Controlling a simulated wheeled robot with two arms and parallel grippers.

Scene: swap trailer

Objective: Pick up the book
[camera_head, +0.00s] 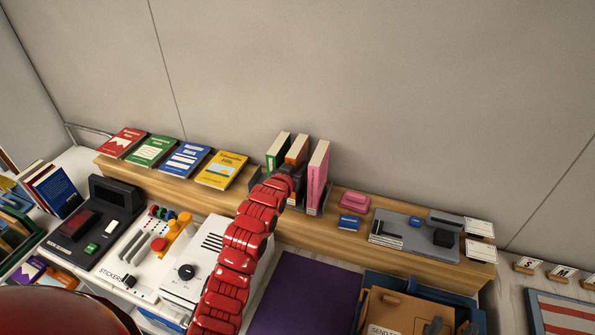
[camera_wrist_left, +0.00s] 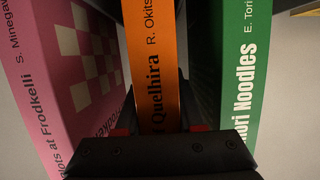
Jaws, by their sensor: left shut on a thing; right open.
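Three upright books stand together on the wooden shelf in the head view: a green one (camera_head: 278,150), an orange one (camera_head: 297,150) and a pink one (camera_head: 318,175). My left gripper (camera_head: 288,180) is at the front of the orange book; its own arm partly hides it. In the left wrist view, my left gripper (camera_wrist_left: 159,130) is shut on the orange book (camera_wrist_left: 152,60), with the pink book (camera_wrist_left: 75,70) and the green book (camera_wrist_left: 232,70) on either side. My right gripper (camera_head: 451,326) shows only as dark tips at the bottom edge, open over a cardboard box.
Several flat books, such as a yellow one (camera_head: 222,169), lie left on the shelf (camera_head: 395,255). A pink item (camera_head: 354,202), a small blue box (camera_head: 350,222) and a grey tray (camera_head: 405,226) sit right. A purple mat (camera_head: 300,295) and the cardboard box (camera_head: 395,310) lie in front.

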